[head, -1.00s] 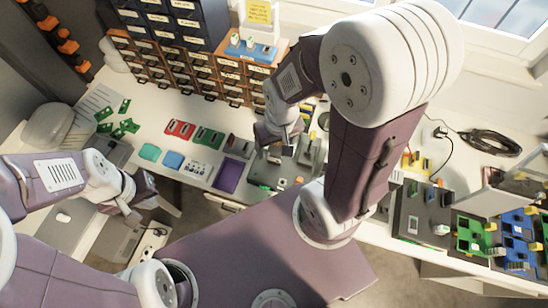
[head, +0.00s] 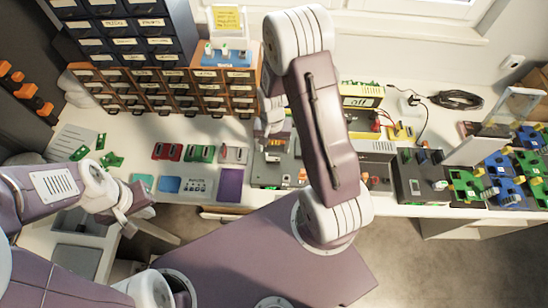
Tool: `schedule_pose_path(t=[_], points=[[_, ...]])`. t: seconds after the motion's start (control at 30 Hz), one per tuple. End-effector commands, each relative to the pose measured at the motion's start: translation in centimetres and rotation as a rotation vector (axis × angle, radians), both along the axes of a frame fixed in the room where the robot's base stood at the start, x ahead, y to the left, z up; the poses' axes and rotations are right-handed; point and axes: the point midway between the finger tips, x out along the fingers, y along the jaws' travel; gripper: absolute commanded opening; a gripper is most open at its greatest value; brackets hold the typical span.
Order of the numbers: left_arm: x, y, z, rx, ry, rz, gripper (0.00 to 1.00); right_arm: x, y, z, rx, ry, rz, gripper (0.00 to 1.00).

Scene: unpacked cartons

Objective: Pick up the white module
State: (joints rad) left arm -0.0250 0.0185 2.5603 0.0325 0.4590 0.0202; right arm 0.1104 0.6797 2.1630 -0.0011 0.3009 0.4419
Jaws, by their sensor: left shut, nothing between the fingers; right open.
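I cannot single out the white module with certainty. A small white piece (head: 440,185) sits on the dark box right of centre, and small white-and-green pieces (head: 225,50) stand on the blue stand at the back. A pale grey module (head: 234,155) lies at the right end of the row of red and green modules. My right gripper (head: 268,143) is open, pointing down over the grey equipment on the bench; my own arm partly covers it, and its fingertips are hard to make out. My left gripper (head: 128,229) is shut and empty at the lower left, in front of the bench.
Labelled drawer cabinets (head: 130,40) stand at the back left. A purple pad (head: 230,185) lies left of the grey equipment (head: 270,178). Green and blue boards (head: 500,190) crowd the right end, beside an upright pale panel (head: 480,150).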

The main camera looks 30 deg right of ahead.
Motion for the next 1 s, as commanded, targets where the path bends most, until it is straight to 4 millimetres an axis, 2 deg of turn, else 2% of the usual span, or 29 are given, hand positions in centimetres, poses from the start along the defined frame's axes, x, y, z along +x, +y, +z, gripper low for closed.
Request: schedule_pose_path(t=[0.1,0.27,0.53,0.8,1.0], points=[[0.0,0.0,0.2,0.000,0.000,0.000,0.00,0.0,0.0,-1.3,0.000,0.002,0.001,0.73],[0.0,0.0,0.3,0.000,0.000,0.000,0.00,0.0,-0.1,-1.8,0.000,0.000,0.001,0.73],[0.0,0.0,1.0,0.000,0.000,0.000,0.00,0.0,-0.6,-6.2,0.000,0.002,0.001,0.73],[0.0,0.0,0.9,0.000,0.000,0.000,0.00,0.2,-0.5,-6.6,0.000,-0.002,0.001,0.73],[0.0,0.0,0.9,0.000,0.000,0.000,0.00,0.1,-0.5,-6.6,0.000,-0.002,0.001,0.17]])
